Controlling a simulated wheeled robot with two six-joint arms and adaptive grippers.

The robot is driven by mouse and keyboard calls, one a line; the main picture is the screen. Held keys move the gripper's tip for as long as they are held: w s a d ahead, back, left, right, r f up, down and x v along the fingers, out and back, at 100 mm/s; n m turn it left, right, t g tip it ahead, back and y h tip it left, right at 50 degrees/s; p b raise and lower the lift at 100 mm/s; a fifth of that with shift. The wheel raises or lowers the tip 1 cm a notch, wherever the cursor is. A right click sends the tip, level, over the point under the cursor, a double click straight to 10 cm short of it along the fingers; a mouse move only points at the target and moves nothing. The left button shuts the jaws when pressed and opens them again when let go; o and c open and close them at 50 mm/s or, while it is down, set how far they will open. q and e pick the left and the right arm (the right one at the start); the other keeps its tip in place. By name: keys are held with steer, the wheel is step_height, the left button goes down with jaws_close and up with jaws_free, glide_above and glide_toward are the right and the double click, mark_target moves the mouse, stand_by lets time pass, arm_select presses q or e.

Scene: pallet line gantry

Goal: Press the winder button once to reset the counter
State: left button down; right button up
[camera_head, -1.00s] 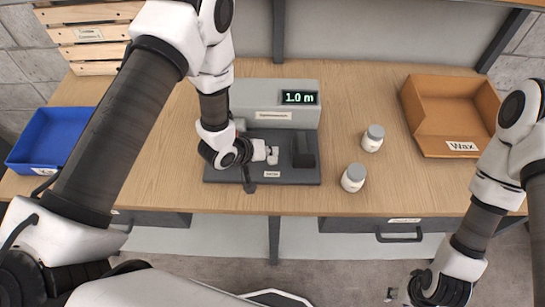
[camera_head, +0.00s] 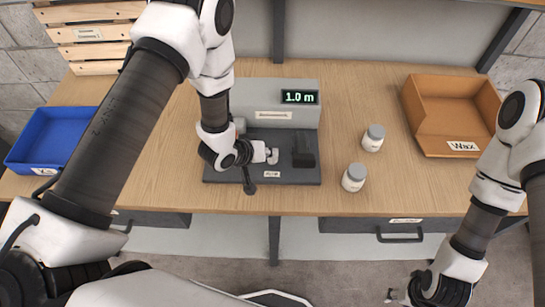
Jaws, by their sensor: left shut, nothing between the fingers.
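The grey winder (camera_head: 262,96) stands at the middle of the workbench, its green display (camera_head: 299,97) reading 1.0 m. Its dark base plate (camera_head: 290,177) extends toward me and carries a black block (camera_head: 303,152). My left gripper (camera_head: 272,155) is over the base plate, just left of the black block, shut and empty. I cannot tell whether it touches anything. No button is clearly visible; my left arm and gripper hide part of the winder's left side and base. My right gripper (camera_head: 392,297) hangs low at the bottom edge, small and partly cut off, away from the bench.
Two white jars with grey lids, one farther back (camera_head: 373,138) and one nearer (camera_head: 354,177), stand right of the winder. An orange-brown bin labelled Wax (camera_head: 431,138) is at the right, a blue bin (camera_head: 40,150) at the left. A wooden slatted crate (camera_head: 95,33) is behind.

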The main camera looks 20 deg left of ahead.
mark_target(271, 159)
arm_select(q)
steer(key=shift+f+b, duration=0.4)
steer(key=shift+f, duration=0.2)
stand_by(0.3)
steer(key=shift+r, duration=0.15)
steer(key=shift+r+p, duration=0.8)
steer(key=shift+r, duration=0.05)
step_height(271, 159, up, 5)
steer(key=p, duration=0.4)
steer(key=shift+r, duration=0.1)
stand_by(0.6)
